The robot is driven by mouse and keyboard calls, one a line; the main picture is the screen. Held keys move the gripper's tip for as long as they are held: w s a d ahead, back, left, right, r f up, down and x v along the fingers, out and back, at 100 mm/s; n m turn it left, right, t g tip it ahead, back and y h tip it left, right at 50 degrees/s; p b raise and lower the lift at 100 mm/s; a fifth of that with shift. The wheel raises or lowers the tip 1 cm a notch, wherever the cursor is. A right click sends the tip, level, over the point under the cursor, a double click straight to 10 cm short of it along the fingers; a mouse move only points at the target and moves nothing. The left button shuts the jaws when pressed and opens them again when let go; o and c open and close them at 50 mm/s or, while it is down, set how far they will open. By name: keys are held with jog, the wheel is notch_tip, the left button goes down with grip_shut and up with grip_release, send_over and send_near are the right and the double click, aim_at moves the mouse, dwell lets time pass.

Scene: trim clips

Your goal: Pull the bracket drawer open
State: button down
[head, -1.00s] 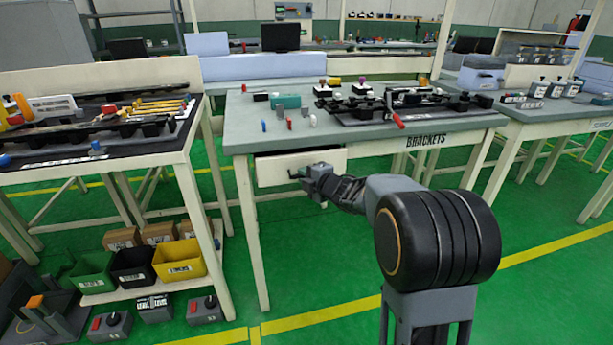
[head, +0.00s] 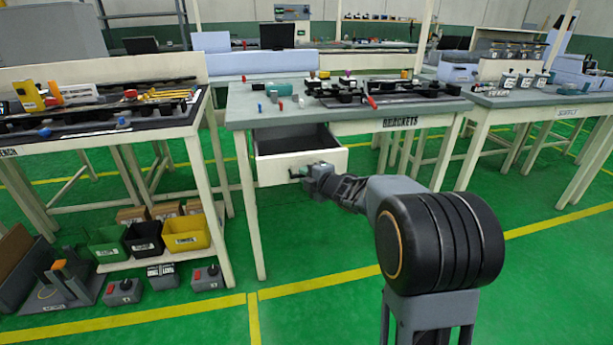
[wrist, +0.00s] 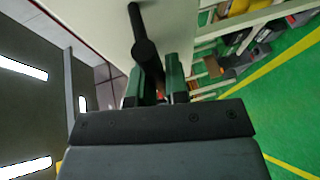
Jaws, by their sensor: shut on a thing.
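The bracket drawer (head: 272,171) is a cream drawer under the grey-topped table with the BRACKETS label (head: 400,122). It stands partly open, and its dark inside shows empty as far as I can see. My gripper (head: 305,173) is at the drawer front, shut on the drawer's dark bar handle. In the wrist view the handle (wrist: 144,48) runs between the green fingers of my gripper (wrist: 159,82), with the cream drawer front behind it. The fingertips are partly hidden by the handle and the gripper body.
Small parts and black brackets lie on the table top (head: 245,108). A cream workbench (head: 190,150) stands at the left, with green, black and yellow bins (head: 186,233) on its low shelf. The green floor in front of the drawer is clear.

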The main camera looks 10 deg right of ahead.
jog(key=c, duration=1.1)
grip_release()
jog(key=shift+c, duration=0.2)
jog(key=p+v, duration=0.3)
jog(key=v, duration=1)
jog(key=shift+s+d, duration=0.15)
jog(key=shift+s, duration=0.2)
jog(key=shift+r, duration=0.25)
